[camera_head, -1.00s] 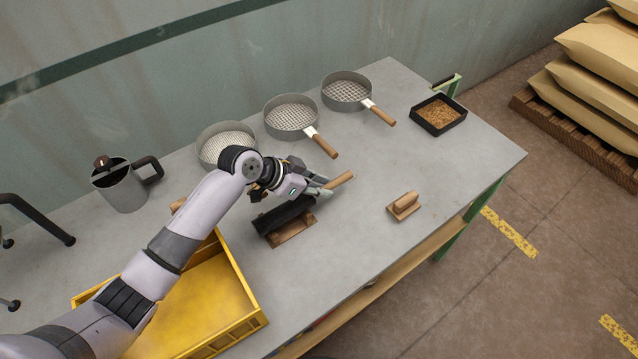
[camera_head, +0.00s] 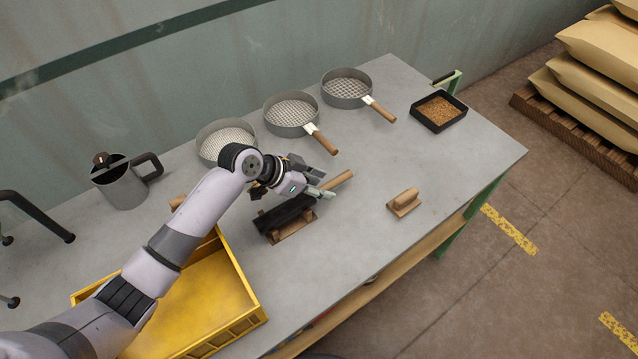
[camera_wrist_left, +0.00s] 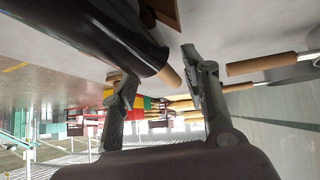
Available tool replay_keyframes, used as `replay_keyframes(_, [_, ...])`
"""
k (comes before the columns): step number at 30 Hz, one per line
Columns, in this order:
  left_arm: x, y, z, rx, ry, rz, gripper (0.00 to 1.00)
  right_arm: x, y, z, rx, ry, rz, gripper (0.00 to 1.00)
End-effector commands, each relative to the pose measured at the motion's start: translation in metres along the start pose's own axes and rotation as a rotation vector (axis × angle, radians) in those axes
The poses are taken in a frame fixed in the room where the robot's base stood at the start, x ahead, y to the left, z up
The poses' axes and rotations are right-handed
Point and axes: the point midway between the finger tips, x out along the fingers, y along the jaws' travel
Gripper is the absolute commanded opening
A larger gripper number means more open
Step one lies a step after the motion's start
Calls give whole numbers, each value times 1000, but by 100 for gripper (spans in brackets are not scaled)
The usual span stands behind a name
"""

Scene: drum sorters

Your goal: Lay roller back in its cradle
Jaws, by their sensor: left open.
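The roller (camera_head: 284,215) is a black cylinder with a pale wooden handle (camera_head: 340,181). It lies over the brown wooden cradle (camera_head: 296,231) on the grey table; the contact between them is partly hidden. My left gripper (camera_head: 314,179) is open at the handle end of the roller, with its fingers spread beside the handle. In the left wrist view the roller (camera_wrist_left: 112,32) fills the upper left, and a handle end (camera_wrist_left: 170,76) shows between the open fingers. My right gripper is not in view.
Three round sieves (camera_head: 290,112) with wooden handles stand along the back. A black tray of grain (camera_head: 440,112) is at the far right, a wooden block (camera_head: 404,203) nearer. A yellow crate (camera_head: 252,321) and a grey jug (camera_head: 122,184) are on the left.

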Motion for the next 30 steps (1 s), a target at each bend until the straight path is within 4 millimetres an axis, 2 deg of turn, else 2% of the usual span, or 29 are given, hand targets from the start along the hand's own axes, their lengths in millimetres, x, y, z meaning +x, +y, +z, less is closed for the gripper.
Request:
replay_keyframes(6, [0,0,1,0,-1,0,42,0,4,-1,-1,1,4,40])
replay_keyframes(10, [-9,-1,0,1,0,-1,42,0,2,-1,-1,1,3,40])
replay_keyframes(24, [-100,-1,1,2,-1,-2,42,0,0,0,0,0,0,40])
replay_keyframes(30, [-118,0,1,-1,-1,0,42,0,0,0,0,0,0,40])
